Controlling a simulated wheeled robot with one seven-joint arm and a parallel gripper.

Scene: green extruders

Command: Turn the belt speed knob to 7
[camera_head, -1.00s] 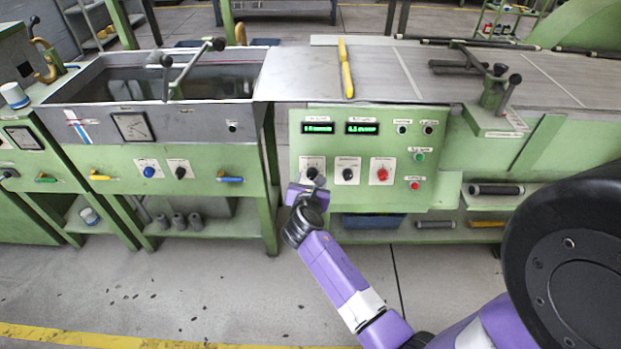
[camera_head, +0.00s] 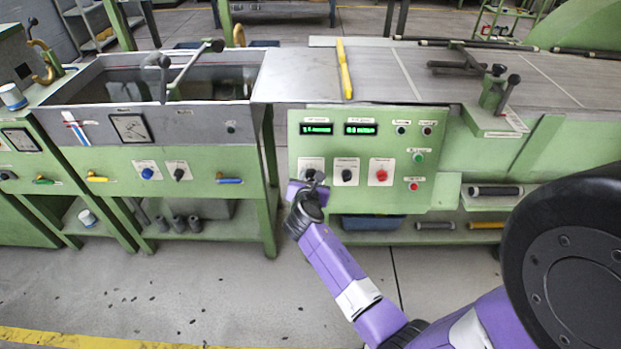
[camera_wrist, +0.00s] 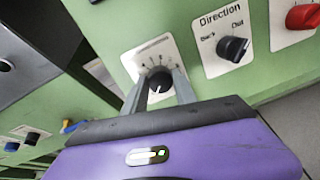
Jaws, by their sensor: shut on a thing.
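The belt speed knob (camera_wrist: 158,88) is a dark round knob with a pale pointer line, on a white plate with a printed scale, in the wrist view. My gripper (camera_wrist: 160,78) has its two grey fingers on either side of the knob, shut on it. In the head view my gripper (camera_head: 312,180) reaches the leftmost white plate (camera_head: 311,164) of the lower row on the green control panel (camera_head: 335,142). It hides most of that knob there. The number at the pointer is too small to read. Two green-lit displays (camera_head: 316,129) sit above the knob; their digits are blurred.
The black direction knob (camera_wrist: 234,48) is just right of my gripper, and a red knob (camera_wrist: 303,16) lies beyond it. Green and red buttons (camera_head: 418,157) are at the panel's right. A yellow bar (camera_head: 345,70) lies on the grey table top above.

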